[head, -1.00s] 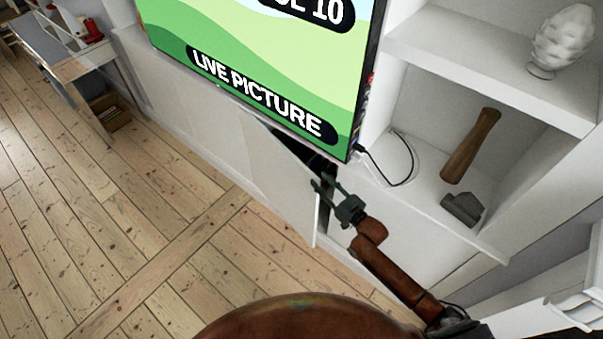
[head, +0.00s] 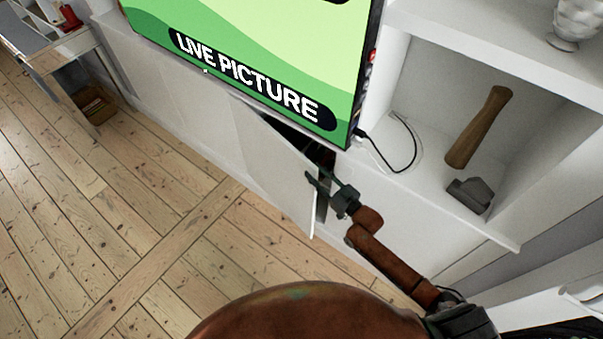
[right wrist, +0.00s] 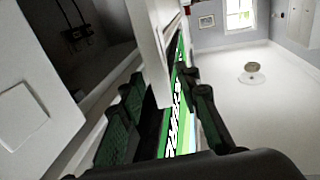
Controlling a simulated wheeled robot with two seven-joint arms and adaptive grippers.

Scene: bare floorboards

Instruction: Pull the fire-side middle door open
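The white middle cabinet door (head: 268,165) under the screen stands partly open, with a dark gap along its top and right side. My right gripper (head: 320,183) is at the free right edge of this door, near its upper corner. In the right wrist view the gripper (right wrist: 165,105) has its fingers spread apart, with a white panel edge (right wrist: 150,45) reaching in between them. I cannot tell whether either finger touches it. My left gripper is not in view.
A screen (head: 270,60) stands above the door. A desk (head: 65,60) stands far left. The wooden floor (head: 150,220) before the cabinet is clear.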

